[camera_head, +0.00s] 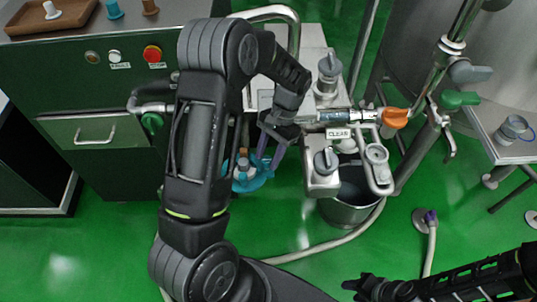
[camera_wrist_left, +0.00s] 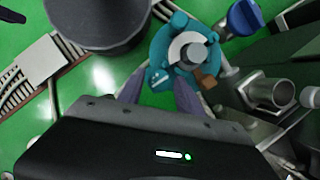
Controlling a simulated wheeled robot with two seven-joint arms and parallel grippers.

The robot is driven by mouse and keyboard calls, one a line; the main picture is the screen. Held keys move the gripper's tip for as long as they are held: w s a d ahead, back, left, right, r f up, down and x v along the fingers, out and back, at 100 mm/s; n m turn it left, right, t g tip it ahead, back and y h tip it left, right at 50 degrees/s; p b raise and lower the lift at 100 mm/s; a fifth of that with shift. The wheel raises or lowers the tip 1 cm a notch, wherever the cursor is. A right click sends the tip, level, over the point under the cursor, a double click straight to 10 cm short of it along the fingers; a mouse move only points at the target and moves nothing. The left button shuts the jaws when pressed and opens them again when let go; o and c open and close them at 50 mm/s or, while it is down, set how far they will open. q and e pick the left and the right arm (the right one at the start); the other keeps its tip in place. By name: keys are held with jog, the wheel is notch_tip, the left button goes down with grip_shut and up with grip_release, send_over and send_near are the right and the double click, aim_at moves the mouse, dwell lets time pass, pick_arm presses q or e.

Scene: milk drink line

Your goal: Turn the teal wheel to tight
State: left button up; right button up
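The teal wheel (camera_head: 263,177) sits low beside the pipe stand, partly hidden by my left arm and fingers. In the left wrist view the teal wheel (camera_wrist_left: 160,54) shows as a ring around a grey and white hub, with small white marks on its near part. My left gripper (camera_head: 263,160) reaches down to it. In the left wrist view the two purple fingers of my left gripper (camera_wrist_left: 158,90) stand apart at the near rim, with green floor between them; contact cannot be told. My right gripper (camera_head: 372,288) is at the bottom right, dark and away from the wheel.
A pipe with an orange handle (camera_head: 395,117) and a CLEAN label (camera_head: 338,133) runs right of the wheel. A bucket (camera_head: 347,212) and hose stand below. A green-fronted cabinet (camera_head: 60,85) is at left. Blue (camera_wrist_left: 244,18) and brown parts sit near the wheel.

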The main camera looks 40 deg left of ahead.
pick_arm(q)
jog(key=shift+o, duration=0.7)
jog(key=shift+w+r, duration=0.1)
jog(key=shift+r, duration=0.05)
jog(key=v, duration=0.7)
jog(key=shift+r+b, duration=0.25)
jog(key=shift+b, duration=0.1)
jog(key=shift+w, duration=0.1)
